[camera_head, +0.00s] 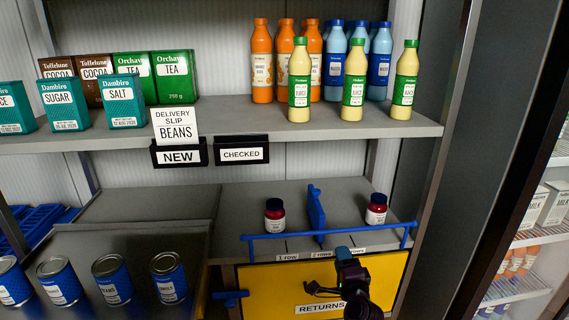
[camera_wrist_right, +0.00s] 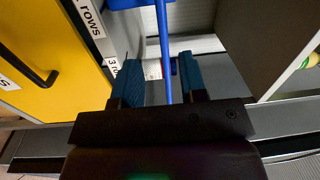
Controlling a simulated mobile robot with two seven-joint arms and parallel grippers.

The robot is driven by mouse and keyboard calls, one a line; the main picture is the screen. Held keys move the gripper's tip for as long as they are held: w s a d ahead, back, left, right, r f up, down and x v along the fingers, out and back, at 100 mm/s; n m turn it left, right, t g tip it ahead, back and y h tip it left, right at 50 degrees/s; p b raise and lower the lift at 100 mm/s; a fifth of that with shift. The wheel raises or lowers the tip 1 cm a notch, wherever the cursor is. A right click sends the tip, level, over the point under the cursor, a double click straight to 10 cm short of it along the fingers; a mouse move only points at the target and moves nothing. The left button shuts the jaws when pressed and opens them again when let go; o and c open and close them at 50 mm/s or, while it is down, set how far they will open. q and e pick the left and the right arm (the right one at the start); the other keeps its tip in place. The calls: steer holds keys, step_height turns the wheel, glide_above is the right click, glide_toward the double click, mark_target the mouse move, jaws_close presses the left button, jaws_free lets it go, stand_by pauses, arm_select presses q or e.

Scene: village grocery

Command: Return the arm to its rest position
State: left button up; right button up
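My right gripper (camera_head: 345,256) is in front of the lower shelf, just below the blue rail (camera_head: 330,233) and over the yellow returns drawer (camera_head: 378,275). In the right wrist view its two blue fingers (camera_wrist_right: 160,78) stand apart. The thin blue rail shows between and beyond them in that view, with a small jar with a white label (camera_wrist_right: 152,69) farther back. I see nothing gripped; whether the fingers touch the rail I cannot tell.
Two dark red jars stand on the lower shelf, one left (camera_head: 274,215) and one right (camera_head: 376,209) of a blue divider (camera_head: 316,208). Blue cans (camera_head: 110,280) stand at lower left. Juice bottles (camera_head: 299,80) line the upper shelf edge. A dark upright (camera_head: 480,150) stands right.

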steer(key=s+d+f+n+g, duration=0.2)
steer(key=s+f+n, duration=0.2)
steer(key=s, duration=0.8)
steer(key=s+d+f+n+g, duration=0.3)
steer(key=s+n, duration=0.4)
steer(key=s, duration=0.5)
steer(key=s+d+f+n+g+h, duration=0.1)
steer(key=s+f+n, duration=0.5)
steer(key=s, duration=0.7)
steer(key=shift+d+n+g, duration=0.3)
steer(key=shift+d+g, duration=0.4)
steer(key=shift+d, duration=0.1)
steer(key=shift+s, duration=0.1)
